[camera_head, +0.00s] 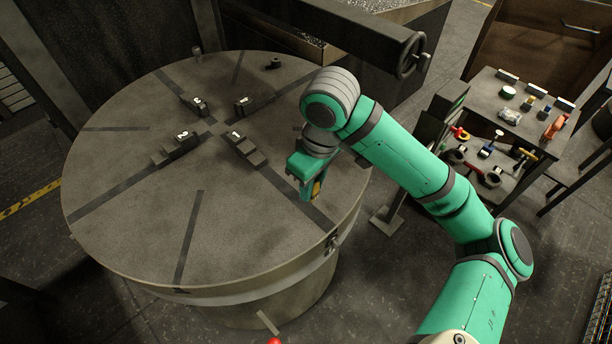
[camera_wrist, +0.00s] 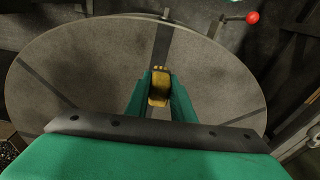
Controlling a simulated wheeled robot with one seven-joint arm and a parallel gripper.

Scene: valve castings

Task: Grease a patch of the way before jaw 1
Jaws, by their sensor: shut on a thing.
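Jaw 1 (camera_head: 244,150) is a dark stepped block on the big round table (camera_head: 130,210), with a white "1" label on its inner end. Its way (camera_head: 278,181) is a dark strip running from the jaw toward the lower-right rim. A dark strip (camera_wrist: 163,42) also shows beyond my fingers in the wrist view. My gripper (camera_head: 305,190) is over the outer part of this way, pointing down.
Other jaws (camera_head: 178,145) stand around the table centre on their own strips. A small dark piece (camera_head: 273,63) sits near the back rim. A handwheel (camera_head: 411,55) overhangs at the upper right. A side bench (camera_head: 500,110) with several small items stands at right.

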